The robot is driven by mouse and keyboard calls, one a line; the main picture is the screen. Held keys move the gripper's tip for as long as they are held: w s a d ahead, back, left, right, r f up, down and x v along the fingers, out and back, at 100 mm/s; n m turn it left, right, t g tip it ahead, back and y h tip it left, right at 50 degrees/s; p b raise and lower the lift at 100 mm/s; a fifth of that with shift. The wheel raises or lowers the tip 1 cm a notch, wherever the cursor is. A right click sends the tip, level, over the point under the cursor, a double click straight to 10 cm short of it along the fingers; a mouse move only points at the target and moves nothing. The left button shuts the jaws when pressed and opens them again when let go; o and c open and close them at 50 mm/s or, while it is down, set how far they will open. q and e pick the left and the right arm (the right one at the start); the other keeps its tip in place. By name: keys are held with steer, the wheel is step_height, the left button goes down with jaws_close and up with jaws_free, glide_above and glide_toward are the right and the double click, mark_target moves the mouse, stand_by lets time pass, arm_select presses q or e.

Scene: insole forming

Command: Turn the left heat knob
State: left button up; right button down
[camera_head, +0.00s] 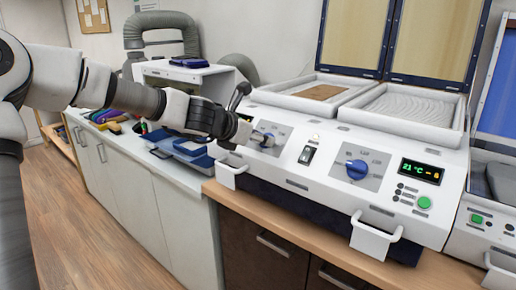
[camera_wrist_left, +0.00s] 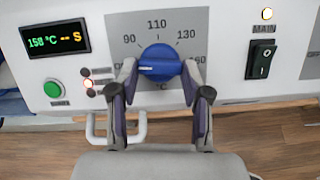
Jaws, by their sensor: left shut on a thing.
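The left heat knob (camera_wrist_left: 159,62) is a blue dial on a grey scale plate marked 90, 110 and 130. Its pale pointer line lies nearly level in the left wrist view. My left gripper (camera_wrist_left: 160,73) has one finger on each side of the knob and is shut on it. In the head view the left gripper (camera_head: 252,135) reaches the left end of the white machine's front panel and hides part of the knob. My right gripper is in neither view.
A display (camera_wrist_left: 55,39) reads about 158 °C, with a green button (camera_wrist_left: 53,90) below. The MAIN switch (camera_head: 306,154) and right blue knob (camera_head: 357,169) sit along the panel (camera_head: 325,188). White handles (camera_head: 372,238) jut out in front. Blue trays (camera_head: 187,148) lie left.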

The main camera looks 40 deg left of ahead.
arm_select(q)
steer(key=shift+s+d+f+n+y+b, duration=0.15)
steer(key=shift+f+n+y+b, duration=0.15)
steer(key=shift+n+b, duration=0.4)
steer(key=o, duration=1.2)
steer(key=shift+c, duration=0.2)
steer(key=shift+w+r, duration=0.1)
steer(key=shift+w, duration=0.1)
steer(key=shift+r, duration=0.1)
